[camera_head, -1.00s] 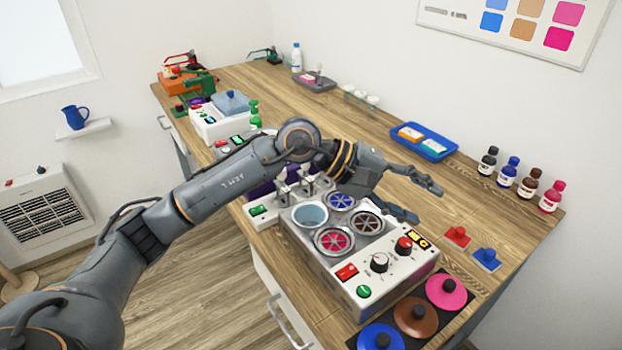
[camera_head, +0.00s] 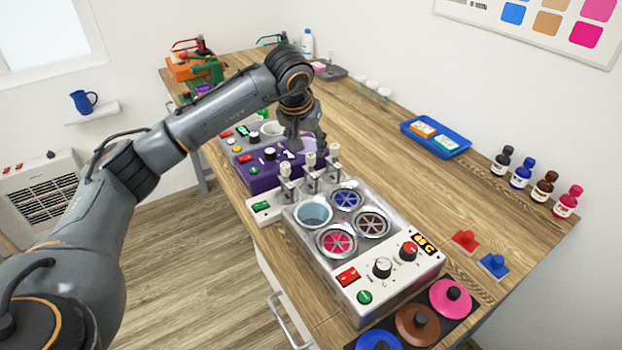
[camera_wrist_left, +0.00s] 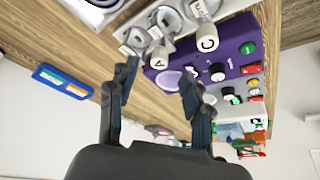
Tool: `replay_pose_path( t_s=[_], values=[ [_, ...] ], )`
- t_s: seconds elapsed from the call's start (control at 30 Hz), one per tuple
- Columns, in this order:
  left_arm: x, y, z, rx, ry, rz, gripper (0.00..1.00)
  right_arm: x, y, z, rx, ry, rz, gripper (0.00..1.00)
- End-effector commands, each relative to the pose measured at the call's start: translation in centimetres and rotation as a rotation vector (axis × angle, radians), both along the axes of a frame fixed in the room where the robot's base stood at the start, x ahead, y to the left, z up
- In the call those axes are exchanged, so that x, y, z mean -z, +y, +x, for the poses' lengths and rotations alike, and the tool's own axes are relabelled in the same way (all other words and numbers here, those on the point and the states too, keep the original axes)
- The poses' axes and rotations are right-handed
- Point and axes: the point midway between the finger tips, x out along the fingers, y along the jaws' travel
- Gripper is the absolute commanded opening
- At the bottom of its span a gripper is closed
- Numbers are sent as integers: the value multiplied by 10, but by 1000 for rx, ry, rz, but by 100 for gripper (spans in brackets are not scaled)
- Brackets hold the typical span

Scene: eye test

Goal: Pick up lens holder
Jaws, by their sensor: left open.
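Three upright metal clips with white tops, likely the lens holders (camera_head: 310,162), stand in a row on a narrow white base (camera_head: 262,212). In the left wrist view the lens holders (camera_wrist_left: 206,40) show at the top, with letters A and C readable on two tops. My left gripper (camera_head: 307,148) points down over the purple machine (camera_head: 258,180), just behind the row. In the left wrist view the left gripper (camera_wrist_left: 158,75) is open, its fingers apart and nothing held between them. Whether a finger touches a holder cannot be told. My right gripper is not in view.
A tinting machine (camera_head: 372,292) with several round tanks stands in front of the row. A blue tray (camera_head: 408,125), several dye bottles (camera_head: 522,175) and colored stamps (camera_head: 466,240) lie to the right. Lids (camera_head: 452,298) sit at the front. The counter's middle right is clear.

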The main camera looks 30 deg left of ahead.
Motion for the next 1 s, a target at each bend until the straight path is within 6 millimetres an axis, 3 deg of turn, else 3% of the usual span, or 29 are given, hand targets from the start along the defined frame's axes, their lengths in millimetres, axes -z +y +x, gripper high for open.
replay_pose_path(
  t_s=[0.27, 0.53, 0.8, 1.0],
  values=[
    [19, 1, 10, 1, 4, -2, 49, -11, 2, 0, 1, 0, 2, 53],
    [52, 4, 26, 1, 2, -2, 49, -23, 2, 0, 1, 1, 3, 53],
    [56, 5, 28, 2, -1, -1, 49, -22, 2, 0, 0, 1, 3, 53],
    [55, 5, 28, 1, -1, -2, 11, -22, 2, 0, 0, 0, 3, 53]
  ],
)
